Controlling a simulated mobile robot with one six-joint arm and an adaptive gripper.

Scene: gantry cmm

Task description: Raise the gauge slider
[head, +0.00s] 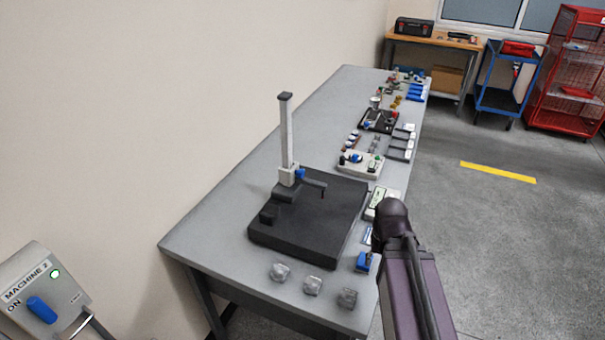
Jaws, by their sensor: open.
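The height gauge stands on a black base plate (318,225) near the front end of the long grey bench. Its pale upright column (287,130) has a dark cap on top. The gauge slider (289,177) is a light block low on the column, close above the dark foot (286,194). A blue part (300,174) sits on its right side, and a thin dark probe arm (316,184) reaches right from it. My purple arm is at the right of the bench. My gripper is not in view, so its place relative to the slider cannot be seen.
Several small metal blocks (312,285) and a blue item (363,262) lie near the bench's front edge. A control box (359,162) and other tools run along the right side. A wall is at left; a machine switch box (42,297) is at lower left. The floor at right is open.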

